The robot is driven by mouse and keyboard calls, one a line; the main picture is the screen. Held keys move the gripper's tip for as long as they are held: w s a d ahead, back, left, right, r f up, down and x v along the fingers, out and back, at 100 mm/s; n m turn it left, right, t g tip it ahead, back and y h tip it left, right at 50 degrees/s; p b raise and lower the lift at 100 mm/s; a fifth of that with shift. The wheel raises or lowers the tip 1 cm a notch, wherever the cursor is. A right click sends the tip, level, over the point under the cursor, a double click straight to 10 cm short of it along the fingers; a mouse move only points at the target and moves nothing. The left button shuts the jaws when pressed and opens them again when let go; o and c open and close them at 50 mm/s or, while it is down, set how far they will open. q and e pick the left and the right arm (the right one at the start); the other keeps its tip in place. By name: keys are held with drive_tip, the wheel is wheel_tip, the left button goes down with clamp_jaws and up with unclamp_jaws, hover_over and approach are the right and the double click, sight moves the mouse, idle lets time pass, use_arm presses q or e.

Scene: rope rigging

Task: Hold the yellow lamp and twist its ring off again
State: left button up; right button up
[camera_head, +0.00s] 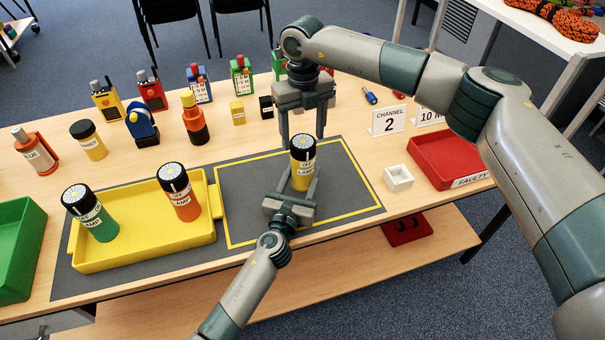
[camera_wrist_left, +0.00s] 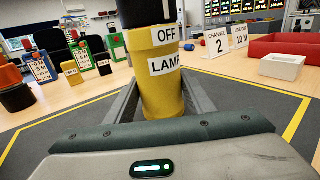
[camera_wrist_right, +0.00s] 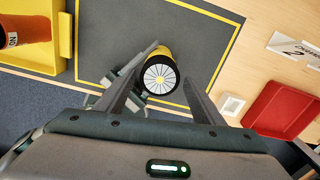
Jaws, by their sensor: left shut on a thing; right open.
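The yellow lamp (camera_head: 302,174) stands upright on the grey mat (camera_head: 240,200) inside the yellow outline, with a black ring (camera_head: 303,148) around its top. My left gripper (camera_head: 298,180) is shut on the yellow body from the front, below the ring; the left wrist view shows the body (camera_wrist_left: 160,90) between its fingers, with labels reading OFF and LAMP. My right gripper (camera_head: 306,136) is open above and just behind the lamp, pointing down. In the right wrist view the lamp's white-spoked top (camera_wrist_right: 160,77) shows between its spread fingers, apart from them.
A yellow tray (camera_head: 150,262) on the left holds a green lamp (camera_head: 92,213) and an orange lamp (camera_head: 179,192). A small white box (camera_head: 398,178) and a red tray (camera_head: 440,150) marked FAULTY lie right. Radios and other items line the back.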

sight(300, 182)
drive_tip(key=shift+r, duration=2.25)
use_arm(q)
drive_tip(key=o, duration=1.3)
drive_tip(key=shift+c, duration=0.2)
drive_tip(key=shift+s, duration=0.15)
drive_tip(key=shift+p+v, duration=0.3)
drive_tip(key=shift+v, duration=1.1)
use_arm(e)
drive_tip(key=shift+r, duration=0.3)
use_arm(q)
drive_tip(key=shift+p+v, duration=0.3)
drive_tip(key=shift+v, duration=2.7)
use_arm(e)
drive_tip(key=shift+r, duration=0.3)
use_arm(q)
drive_tip(key=shift+r, duration=0.15)
use_arm(e)
drive_tip(key=shift+r, duration=0.1)
